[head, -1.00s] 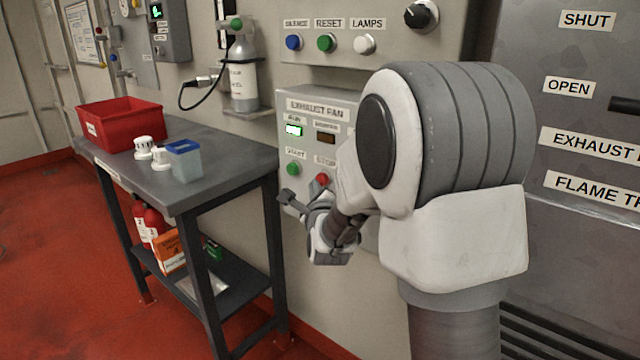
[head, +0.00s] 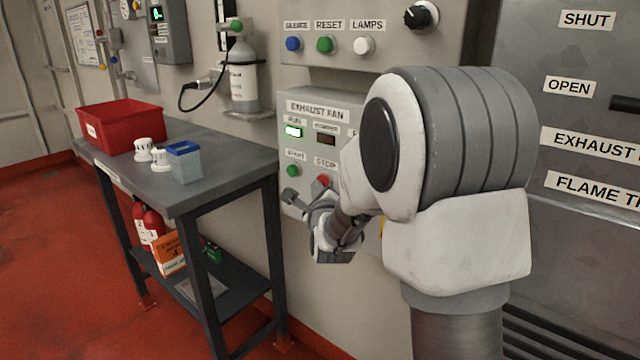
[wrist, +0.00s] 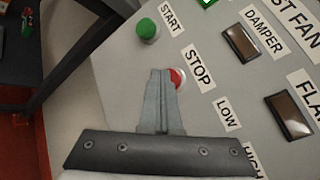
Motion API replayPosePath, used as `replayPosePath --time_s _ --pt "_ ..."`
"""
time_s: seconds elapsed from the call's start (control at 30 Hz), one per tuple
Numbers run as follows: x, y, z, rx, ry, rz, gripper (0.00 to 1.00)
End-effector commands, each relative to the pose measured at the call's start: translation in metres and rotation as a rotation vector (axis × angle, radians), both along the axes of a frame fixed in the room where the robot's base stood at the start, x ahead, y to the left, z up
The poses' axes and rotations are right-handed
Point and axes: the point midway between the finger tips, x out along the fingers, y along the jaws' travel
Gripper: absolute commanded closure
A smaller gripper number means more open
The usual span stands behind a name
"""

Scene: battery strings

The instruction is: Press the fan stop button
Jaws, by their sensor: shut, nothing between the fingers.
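The exhaust fan panel (head: 284,140) is a light grey box on the wall with a lit green RUN lamp (head: 293,131). The red stop button (head: 322,181) sits right of the green start button (head: 293,170). In the wrist view the red stop button (wrist: 178,79) is partly hidden behind the fingertips, beside the STOP label (wrist: 198,67). My gripper (wrist: 161,74) is shut and empty, its tips over the button's left side; I cannot tell whether they touch it. In the head view my gripper (head: 317,199) is just below the red button.
The green start button (wrist: 147,29) is close to the fingertips in the wrist view. A dark table (head: 235,160) with a red bin (head: 120,128) stands left of the panel. Above is a box with SILENCE, RESET and LAMPS buttons (head: 325,44).

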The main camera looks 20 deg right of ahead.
Motion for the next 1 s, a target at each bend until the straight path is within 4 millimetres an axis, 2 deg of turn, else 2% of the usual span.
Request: replayPosePath --time_s 0.73,1.0 --pt "0.0034 -0.0059 -0.0001 0.0 0.001 -0.002 1.0" --pt "-0.0019 0.0013 -0.001 0.0 -0.001 -0.002 1.0"
